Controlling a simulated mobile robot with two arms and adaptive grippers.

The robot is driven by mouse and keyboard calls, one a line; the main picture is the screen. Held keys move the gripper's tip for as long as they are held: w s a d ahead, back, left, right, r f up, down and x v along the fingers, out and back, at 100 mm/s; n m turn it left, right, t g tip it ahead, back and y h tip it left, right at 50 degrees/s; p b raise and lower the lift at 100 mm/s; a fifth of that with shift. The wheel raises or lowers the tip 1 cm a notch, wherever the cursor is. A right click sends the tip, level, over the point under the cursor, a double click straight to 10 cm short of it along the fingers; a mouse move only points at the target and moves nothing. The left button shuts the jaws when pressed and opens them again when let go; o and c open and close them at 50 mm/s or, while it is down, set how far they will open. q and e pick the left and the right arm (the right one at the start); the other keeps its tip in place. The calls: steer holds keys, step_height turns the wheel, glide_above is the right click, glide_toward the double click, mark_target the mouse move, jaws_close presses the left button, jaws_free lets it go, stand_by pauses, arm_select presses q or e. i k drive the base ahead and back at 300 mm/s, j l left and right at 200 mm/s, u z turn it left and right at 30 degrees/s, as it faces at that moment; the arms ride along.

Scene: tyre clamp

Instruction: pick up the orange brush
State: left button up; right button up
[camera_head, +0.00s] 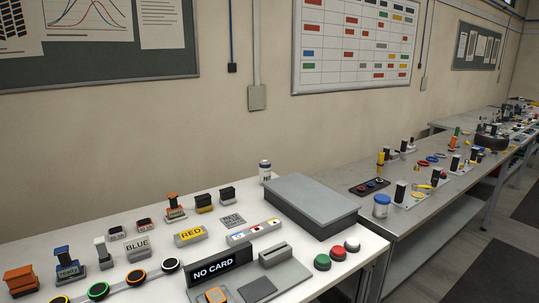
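An orange block-shaped object (20,279) with a darker lower part sits at the near left end of the white table, close to the left picture edge. It may be the orange brush, but I cannot make out bristles. A stamp-like piece with an orange-red handle (174,203) stands farther back on the same table. Neither of my grippers shows in the head view.
Near the orange block stand a blue-handled stamp (66,264), a white-handled stamp (103,253) and a BLUE label block (138,249). Ring-topped buttons (97,291), a NO CARD display (221,267) and a grey box (311,203) crowd the table. A second bench (440,206) extends right.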

mark_target(21, 282)
steer(key=u, duration=1.6)
